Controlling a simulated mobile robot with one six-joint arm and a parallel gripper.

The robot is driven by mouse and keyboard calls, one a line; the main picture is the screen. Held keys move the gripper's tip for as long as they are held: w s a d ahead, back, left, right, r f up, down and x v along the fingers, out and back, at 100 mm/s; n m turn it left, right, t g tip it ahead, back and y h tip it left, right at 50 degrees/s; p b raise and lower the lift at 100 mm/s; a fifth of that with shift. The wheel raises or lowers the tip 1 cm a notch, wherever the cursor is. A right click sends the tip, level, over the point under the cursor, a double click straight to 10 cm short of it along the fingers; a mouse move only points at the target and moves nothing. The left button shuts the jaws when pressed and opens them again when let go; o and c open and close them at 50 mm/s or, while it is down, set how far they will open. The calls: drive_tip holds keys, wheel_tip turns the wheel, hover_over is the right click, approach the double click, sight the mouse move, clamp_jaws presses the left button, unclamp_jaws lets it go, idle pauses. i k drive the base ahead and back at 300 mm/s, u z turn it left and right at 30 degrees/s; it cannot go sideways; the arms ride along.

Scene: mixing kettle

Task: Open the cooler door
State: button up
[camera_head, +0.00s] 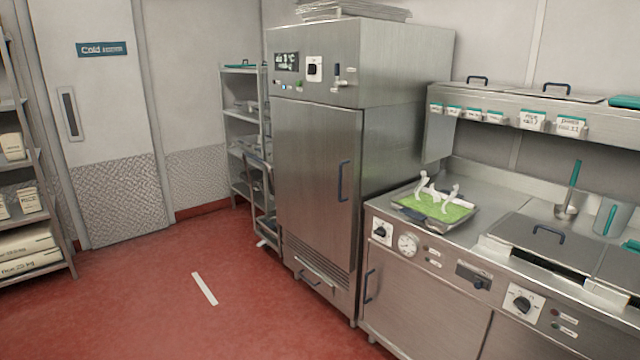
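A tall stainless-steel cabinet (400,80) with a control panel stands in the middle of the view. Its front door (308,180) looks shut, with a dark blue vertical handle (344,181) near its right edge. At the left is a white wall door (95,120) with a teal sign (101,49) reading "Cold" and smaller unreadable text. This door also looks shut, with a dark recessed vertical handle (70,113) at its left side. I cannot tell for certain which of the two is the cooler. My gripper is not in view.
The red floor (150,300) in front of both doors is clear, with one white strip (204,289) on it. A steel counter (420,310) adjoins the cabinet's right, holding a tray (399,205) with green contents. Shelves (40,215) stand far left, and a rack (240,130) beside the cabinet.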

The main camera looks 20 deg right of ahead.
sight(316, 147)
drive_tip(key=z, duration=0.95)
drive_tip(key=k, duration=0.15)
drive_tip(key=u, duration=2.65)
drive_tip(key=k, duration=0.6)
drive_tip(key=z, duration=0.6)
drive_tip(key=k, duration=0.75)
drive_tip(key=z, duration=0.8)
drive_tip(key=i, duration=1.45)
drive_tip(key=z, duration=0.05)
